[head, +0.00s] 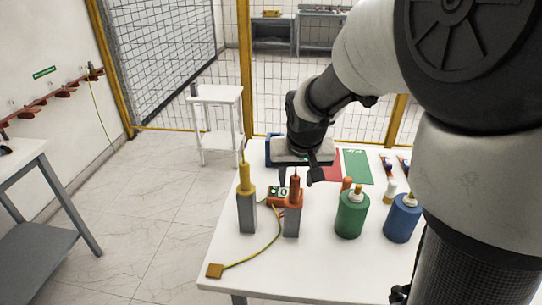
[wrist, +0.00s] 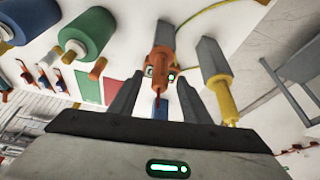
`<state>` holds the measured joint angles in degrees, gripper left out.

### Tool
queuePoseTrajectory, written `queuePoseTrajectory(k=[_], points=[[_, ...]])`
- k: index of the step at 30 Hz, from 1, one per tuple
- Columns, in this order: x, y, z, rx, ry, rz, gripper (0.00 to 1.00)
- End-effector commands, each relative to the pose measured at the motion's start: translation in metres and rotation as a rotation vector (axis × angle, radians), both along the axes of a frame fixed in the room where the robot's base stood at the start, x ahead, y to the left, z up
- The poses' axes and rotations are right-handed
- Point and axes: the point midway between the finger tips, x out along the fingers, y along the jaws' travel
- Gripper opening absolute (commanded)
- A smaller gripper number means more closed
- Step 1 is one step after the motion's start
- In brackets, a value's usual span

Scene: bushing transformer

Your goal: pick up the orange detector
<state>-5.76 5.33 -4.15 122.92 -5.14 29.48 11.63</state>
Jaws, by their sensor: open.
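The orange detector (head: 293,201) stands upright on the white table, with a grey lower body, an orange collar and a thin red tip. In the wrist view the orange detector (wrist: 162,60) shows between and beyond the fingers, its red tip pointing toward the gripper body. My gripper (head: 298,180) is open, just behind the detector's upper part in the head view. In the wrist view my gripper (wrist: 159,84) has its fingers apart with nothing held. I cannot tell whether the tip is fully between the fingers.
A yellow detector (head: 246,196) stands close to the left. A small orange meter (head: 277,195) lies just behind, partly hidden. Green (head: 351,215) and blue (head: 402,220) bottles stand to the right. A yellow-green cable (head: 252,258) runs along the front left, with clear table to its right.

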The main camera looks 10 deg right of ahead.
Motion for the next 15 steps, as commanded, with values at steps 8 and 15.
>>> queuePoseTrajectory(k=[8, 15], points=[[0.016, -0.002, -0.035, 0.0, 0.004, -0.001, 0.43], [0.018, -0.002, -0.038, 0.0, 0.0, -0.001, 0.43]])
